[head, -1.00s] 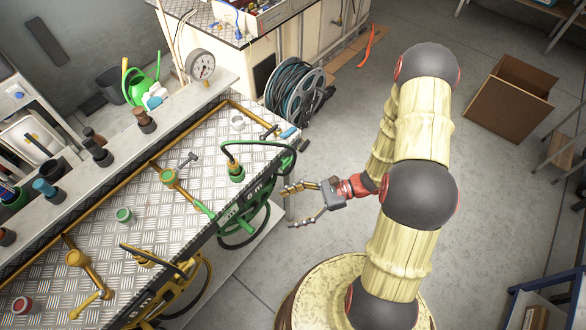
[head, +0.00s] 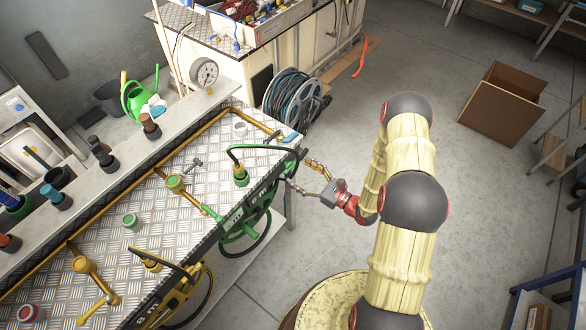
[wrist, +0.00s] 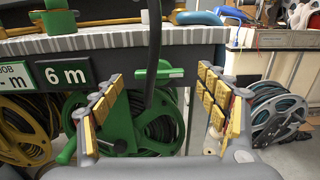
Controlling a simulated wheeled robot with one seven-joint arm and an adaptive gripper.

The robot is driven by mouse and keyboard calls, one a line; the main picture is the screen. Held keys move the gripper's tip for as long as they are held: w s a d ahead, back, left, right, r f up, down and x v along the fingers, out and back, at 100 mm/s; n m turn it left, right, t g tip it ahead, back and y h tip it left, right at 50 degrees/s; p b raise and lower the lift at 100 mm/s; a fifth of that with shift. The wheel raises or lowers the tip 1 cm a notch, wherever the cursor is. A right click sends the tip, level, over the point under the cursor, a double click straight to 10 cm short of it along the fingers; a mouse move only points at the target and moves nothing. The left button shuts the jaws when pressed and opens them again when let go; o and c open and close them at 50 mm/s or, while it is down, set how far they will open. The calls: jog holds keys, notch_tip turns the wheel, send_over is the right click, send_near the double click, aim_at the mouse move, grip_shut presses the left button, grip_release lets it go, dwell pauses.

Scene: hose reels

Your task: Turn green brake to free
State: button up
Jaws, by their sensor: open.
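The green hose reel (head: 240,228) hangs under the front edge of the metal-topped bench; its green frame and dark hose also show in the wrist view (wrist: 118,130). A short green lever-like bar (wrist: 160,73) lies roughly level on the bench edge, right of the "6 m" label; I take it for the green brake. My gripper (head: 302,174) is open and empty, beside the bench's far right corner. In the wrist view my gripper (wrist: 160,105) has its padded fingers spread, with the green bar seen between them, apart from both. A dark hose hangs in front of the bar's left part.
A yellow reel (head: 185,290) hangs to the left of the green one. A green-and-yellow hose fitting (head: 240,175) and valves stand on the bench top (head: 150,215). A grey hose reel (head: 292,98) stands by the back cabinet.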

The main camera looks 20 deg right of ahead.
aim_at(291, 169)
jog(key=shift+x, duration=1.85)
jog(key=shift+c, duration=0.3)
jog(key=c, duration=1.1)
jog(key=shift+n+b, duration=0.3)
jog(key=n+b, duration=0.2)
jog(key=n, duration=0.1)
jog(key=shift+f+n, duration=0.1)
jog(key=shift+n, duration=0.3)
jog(key=n+b, duration=0.2)
jog(key=n, duration=0.2)
jog(key=shift+s+a+n, duration=0.1)
jog(key=shift+n, duration=0.2)
jog(key=shift+s+a+f+n+b, duration=0.1)
jog(key=shift+n+b, duration=1.6)
jog(key=shift+n, duration=0.5)
jog(key=shift+f+n+b, duration=0.1)
jog(key=shift+n+b, duration=1.6)
jog(key=shift+n, duration=0.5)
